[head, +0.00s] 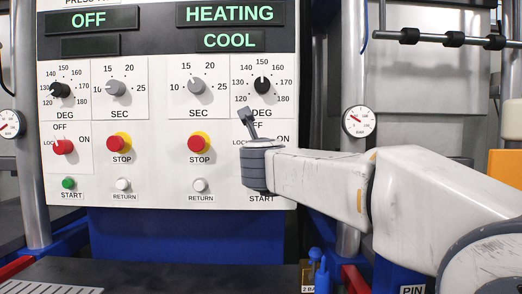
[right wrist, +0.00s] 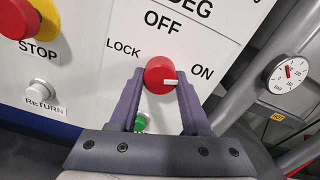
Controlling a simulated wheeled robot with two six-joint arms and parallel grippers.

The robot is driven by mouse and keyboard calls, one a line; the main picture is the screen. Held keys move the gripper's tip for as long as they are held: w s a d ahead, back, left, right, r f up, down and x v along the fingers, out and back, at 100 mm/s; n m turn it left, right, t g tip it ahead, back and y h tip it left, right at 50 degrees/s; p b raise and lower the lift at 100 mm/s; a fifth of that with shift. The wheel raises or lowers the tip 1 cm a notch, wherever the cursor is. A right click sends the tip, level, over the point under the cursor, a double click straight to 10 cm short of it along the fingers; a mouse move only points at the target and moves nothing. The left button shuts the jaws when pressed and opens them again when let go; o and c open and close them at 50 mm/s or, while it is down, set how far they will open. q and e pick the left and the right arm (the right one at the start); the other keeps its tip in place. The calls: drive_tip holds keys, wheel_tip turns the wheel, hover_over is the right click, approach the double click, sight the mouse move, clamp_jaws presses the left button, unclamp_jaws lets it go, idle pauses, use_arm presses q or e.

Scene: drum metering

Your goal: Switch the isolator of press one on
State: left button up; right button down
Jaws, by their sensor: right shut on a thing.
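A red isolator knob (right wrist: 160,75) sits on the white panel among the marks OFF, LOCK and ON. Its white pointer is turned right, toward ON. My right gripper (right wrist: 160,84) is shut on this knob, one finger on each side. In the head view my right gripper (head: 247,120) is at the right-hand half of the panel and hides this knob. The left-hand half has another red isolator knob (head: 64,147), with nothing touching it. My left gripper is not in view.
The left display (head: 90,19) reads OFF; the right displays read HEATING (head: 230,13) and COOL (head: 231,40). Red stop buttons (head: 199,143) and white return buttons (head: 200,185) are left of my right gripper. A gauge (head: 358,121) is to the right.

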drive_tip(key=shift+c, duration=1.8)
unclamp_jaws()
drive_tip(key=s, duration=1)
drive_tip(key=shift+s+b, duration=0.25)
drive_tip(key=shift+b, duration=0.1)
